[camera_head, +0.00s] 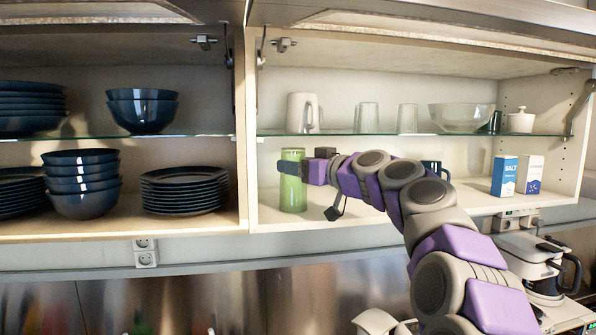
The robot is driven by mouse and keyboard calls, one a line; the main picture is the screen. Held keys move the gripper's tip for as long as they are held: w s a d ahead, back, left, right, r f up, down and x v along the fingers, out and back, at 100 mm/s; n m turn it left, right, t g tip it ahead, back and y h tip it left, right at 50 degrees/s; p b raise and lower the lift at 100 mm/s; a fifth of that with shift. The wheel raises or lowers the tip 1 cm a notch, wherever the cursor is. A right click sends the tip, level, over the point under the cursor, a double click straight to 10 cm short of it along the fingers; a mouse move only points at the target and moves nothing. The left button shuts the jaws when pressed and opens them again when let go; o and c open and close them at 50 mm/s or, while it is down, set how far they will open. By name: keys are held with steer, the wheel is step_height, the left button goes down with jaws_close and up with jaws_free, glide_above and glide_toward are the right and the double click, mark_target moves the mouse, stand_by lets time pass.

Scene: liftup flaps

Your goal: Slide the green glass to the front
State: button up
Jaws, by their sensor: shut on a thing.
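The green glass (293,192) stands upright on the lower shelf of the right cabinet, close to the left side wall and near the shelf's front edge. My gripper (303,170) is at the upper half of the glass and is shut on it. The fingertips are small and partly hidden against the glass.
A glass shelf (365,133) above holds a white mug (302,113), clear glasses and a glass bowl (462,117). A dark mug (434,170), a salt box (504,176) and a white box (529,174) stand to the right. Raised flaps hang above. The shelf front has free room.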

steer(key=shift+s+d, duration=0.45)
steer(key=shift+d, duration=0.15)
steer(key=o, duration=1.3)
steer(key=shift+a, duration=0.35)
steer(key=shift+d, duration=0.2)
steer(key=b+v, duration=0.2)
steer(key=v, duration=1.5)
steer(key=shift+s, duration=0.1)
